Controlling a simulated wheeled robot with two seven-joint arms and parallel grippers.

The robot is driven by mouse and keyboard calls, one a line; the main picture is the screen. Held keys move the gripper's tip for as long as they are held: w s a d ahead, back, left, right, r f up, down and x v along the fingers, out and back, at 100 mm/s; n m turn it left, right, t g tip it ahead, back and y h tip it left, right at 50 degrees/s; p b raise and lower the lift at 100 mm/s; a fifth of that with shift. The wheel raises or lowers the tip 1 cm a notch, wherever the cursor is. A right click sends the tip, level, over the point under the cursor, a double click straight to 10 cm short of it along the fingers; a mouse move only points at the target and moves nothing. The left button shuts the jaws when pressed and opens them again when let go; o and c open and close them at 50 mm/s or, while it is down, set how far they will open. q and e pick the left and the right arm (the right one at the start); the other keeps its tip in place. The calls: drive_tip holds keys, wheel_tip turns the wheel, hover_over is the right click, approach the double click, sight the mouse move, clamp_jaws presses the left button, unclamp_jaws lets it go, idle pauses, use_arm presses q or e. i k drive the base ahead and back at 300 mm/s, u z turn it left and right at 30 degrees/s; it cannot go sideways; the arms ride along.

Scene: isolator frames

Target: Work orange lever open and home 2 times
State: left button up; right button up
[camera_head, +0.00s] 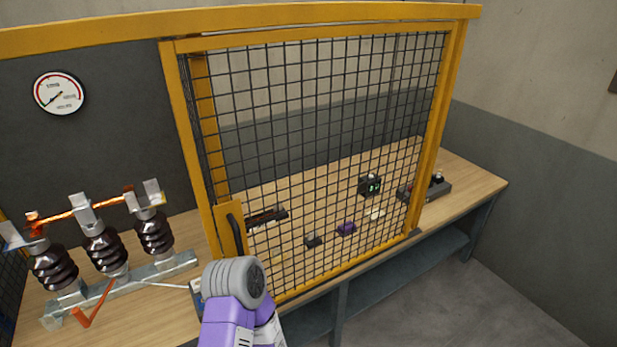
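The isolator has several dark brown ribbed insulators (103,248) on a grey metal base rail (150,272) at the left of the bench. A copper-coloured bar (85,208) runs across the metal clips on their tops. The orange lever (97,304) sits at the front of the rail, slanting down and left to a short bent end. A purple and grey link of my arm rises at the bottom centre, right of the lever and apart from it. Neither gripper shows, and I cannot tell which arm this is.
A yellow-framed mesh door (310,150) with a dark handle (236,235) stands right of the isolator. Behind the mesh are small devices, including a purple block (346,229). A thin pale rod (165,285) runs beside my arm. A gauge (58,93) hangs at the back left.

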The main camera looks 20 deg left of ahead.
sight(103, 244)
drive_tip(key=u, duration=0.15)
drive_tip(key=i, duration=0.15)
drive_tip(key=z, duration=2)
drive_tip(key=k, duration=1.65)
drive_tip(key=u, duration=2.45)
